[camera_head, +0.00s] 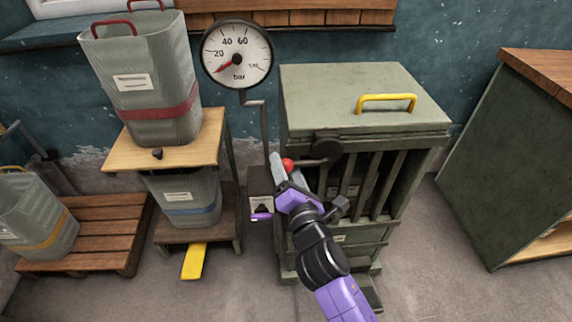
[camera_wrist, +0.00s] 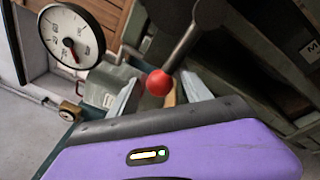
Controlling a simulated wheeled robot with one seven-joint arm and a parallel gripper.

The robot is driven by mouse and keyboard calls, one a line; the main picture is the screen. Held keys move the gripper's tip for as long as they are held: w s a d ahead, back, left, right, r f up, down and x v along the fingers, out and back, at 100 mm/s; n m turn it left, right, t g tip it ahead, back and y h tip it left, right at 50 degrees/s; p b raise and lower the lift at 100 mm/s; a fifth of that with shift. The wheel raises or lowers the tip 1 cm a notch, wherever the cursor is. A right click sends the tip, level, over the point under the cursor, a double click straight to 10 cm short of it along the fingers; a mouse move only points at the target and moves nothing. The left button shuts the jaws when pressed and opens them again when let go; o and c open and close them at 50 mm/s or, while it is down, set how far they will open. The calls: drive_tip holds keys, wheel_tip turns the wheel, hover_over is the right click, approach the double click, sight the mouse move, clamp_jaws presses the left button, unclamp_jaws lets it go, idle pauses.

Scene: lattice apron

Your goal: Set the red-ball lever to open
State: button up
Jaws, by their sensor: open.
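The red ball (camera_head: 288,164) is the knob at the left end of a dark lever arm (camera_head: 310,162). The arm runs nearly level from a round dark pivot (camera_head: 328,148) on the green cabinet's front. My gripper (camera_head: 287,171) is at the ball, its fingers pointing up toward it. In the wrist view the red ball (camera_wrist: 159,82) appears between my two parted fingertips (camera_wrist: 158,92), and the lever arm (camera_wrist: 182,46) rises to the upper right. I cannot tell whether a finger touches the ball. My gripper partly hides the cabinet front below the lever.
A pressure gauge (camera_head: 237,54) on a pipe (camera_head: 264,125) stands left of the green cabinet (camera_head: 350,88), which has a yellow handle (camera_head: 386,103) on top. A small box (camera_head: 260,187) with a purple handle is just left of my gripper. A wooden stand (camera_head: 165,148) bears grey bins further left.

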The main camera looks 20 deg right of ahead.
drive_tip(key=shift+w, duration=0.5)
drive_tip(key=shift+r, duration=0.1)
clamp_jaws()
